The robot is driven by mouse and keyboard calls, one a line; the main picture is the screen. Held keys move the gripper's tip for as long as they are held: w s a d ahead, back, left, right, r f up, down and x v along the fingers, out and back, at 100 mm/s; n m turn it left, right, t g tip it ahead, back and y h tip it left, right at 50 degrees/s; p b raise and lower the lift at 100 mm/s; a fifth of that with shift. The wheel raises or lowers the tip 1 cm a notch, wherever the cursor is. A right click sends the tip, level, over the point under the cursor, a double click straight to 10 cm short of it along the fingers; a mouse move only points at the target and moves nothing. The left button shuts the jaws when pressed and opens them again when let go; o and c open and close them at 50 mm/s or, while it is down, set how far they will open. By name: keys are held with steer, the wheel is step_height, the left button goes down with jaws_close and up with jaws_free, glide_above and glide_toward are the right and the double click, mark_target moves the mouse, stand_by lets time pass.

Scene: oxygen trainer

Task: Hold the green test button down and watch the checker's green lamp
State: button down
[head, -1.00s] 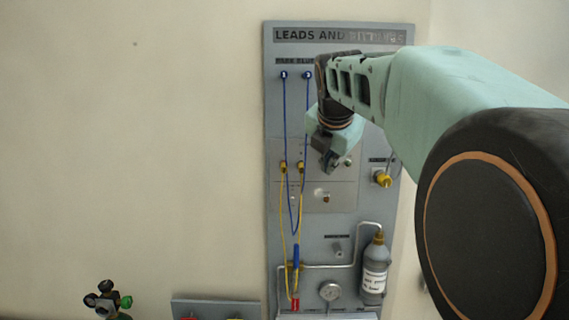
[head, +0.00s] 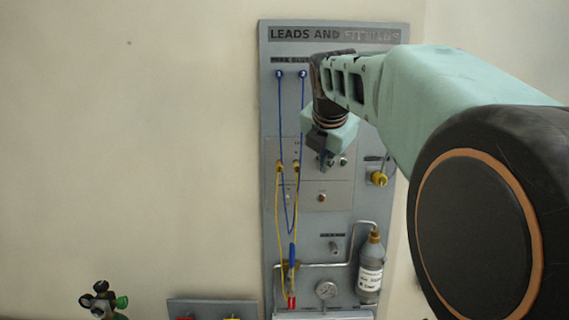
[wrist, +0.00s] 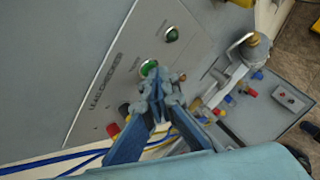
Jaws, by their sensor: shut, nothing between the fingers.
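The lead checker is a grey plate (wrist: 120,75) on the upright board, and it also shows in the head view (head: 343,196). A bright green round button (wrist: 149,68) is on it, directly beyond my fingertips. A smaller, darker green round piece (wrist: 171,34) in a dark ring, apparently the lamp, sits farther along the plate; I cannot tell whether it is lit. My gripper (wrist: 158,88) is shut and empty, its tips overlapping the button's near edge in the wrist view. Whether they touch or press it cannot be told. In the head view my gripper (head: 325,162) covers part of the checker.
Blue leads (head: 281,120) and yellow leads (head: 279,210) hang along the board's left side. A grey bottle (head: 371,265), a gauge (head: 326,291) and a brass fitting (head: 379,179) are lower and to the right. The wall at left is bare.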

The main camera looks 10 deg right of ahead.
steer(key=shift+s+a+b, duration=0.15)
steer(key=shift+s+b, duration=0.2)
steer(key=shift+s, duration=0.4)
steer(key=shift+s+f, duration=0.1)
